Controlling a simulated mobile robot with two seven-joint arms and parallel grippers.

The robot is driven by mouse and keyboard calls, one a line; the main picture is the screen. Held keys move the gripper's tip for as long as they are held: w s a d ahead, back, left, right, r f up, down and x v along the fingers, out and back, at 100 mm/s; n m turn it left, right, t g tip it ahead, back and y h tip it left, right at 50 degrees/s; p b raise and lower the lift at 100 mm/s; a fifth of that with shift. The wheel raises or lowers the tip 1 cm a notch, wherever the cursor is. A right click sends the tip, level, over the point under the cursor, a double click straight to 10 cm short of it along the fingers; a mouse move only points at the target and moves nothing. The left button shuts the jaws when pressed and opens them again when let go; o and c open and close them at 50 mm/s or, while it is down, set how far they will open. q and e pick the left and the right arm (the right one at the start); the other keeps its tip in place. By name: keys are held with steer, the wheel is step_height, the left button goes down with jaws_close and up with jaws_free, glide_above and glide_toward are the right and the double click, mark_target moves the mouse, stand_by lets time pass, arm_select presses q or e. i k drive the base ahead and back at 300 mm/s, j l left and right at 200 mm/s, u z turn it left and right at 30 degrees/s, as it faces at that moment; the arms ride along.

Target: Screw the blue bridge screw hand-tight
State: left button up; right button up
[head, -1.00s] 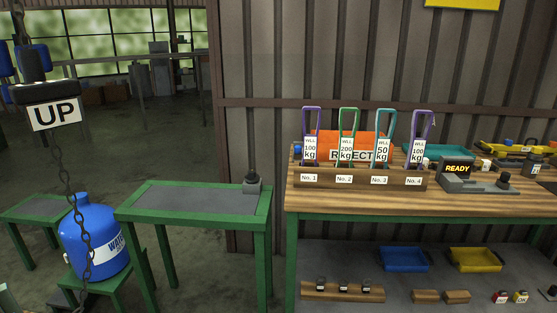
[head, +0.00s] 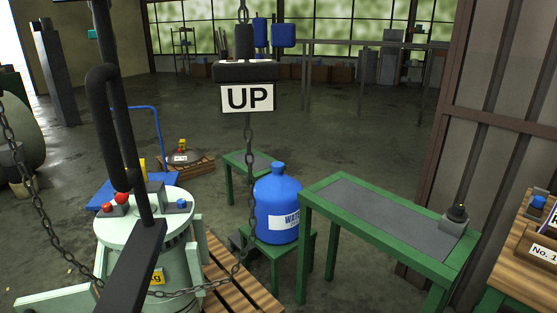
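A small blue knob or screw head (head: 182,203) sits on a grey piece on the round top of a pale green drum-shaped machine (head: 150,235). Two red knobs (head: 122,198) stand to its left on the same top. I cannot tell for sure whether the blue piece is the bridge screw, nor how deep it sits. Another small blue piece (head: 537,202) shows on the wooden bench at the right edge. Neither of my grippers shows in the head view.
A dark hook and bar (head: 118,130) hang in front of the machine, partly hiding its top. A chain with an UP sign (head: 247,98) hangs in the middle. A blue water bottle (head: 278,205) and a green table (head: 385,215) stand to the right. The machine stands by a wooden pallet (head: 235,280).

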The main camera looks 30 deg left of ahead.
mark_target(181, 203)
steer(key=i+l+u, duration=0.1)
steer(key=i+u, duration=0.2)
steer(key=u, duration=0.2)
steer(key=i+l+u, duration=0.2)
steer(key=u, duration=0.3)
steer(key=i+l+u, duration=0.55)
steer(key=k, duration=0.1)
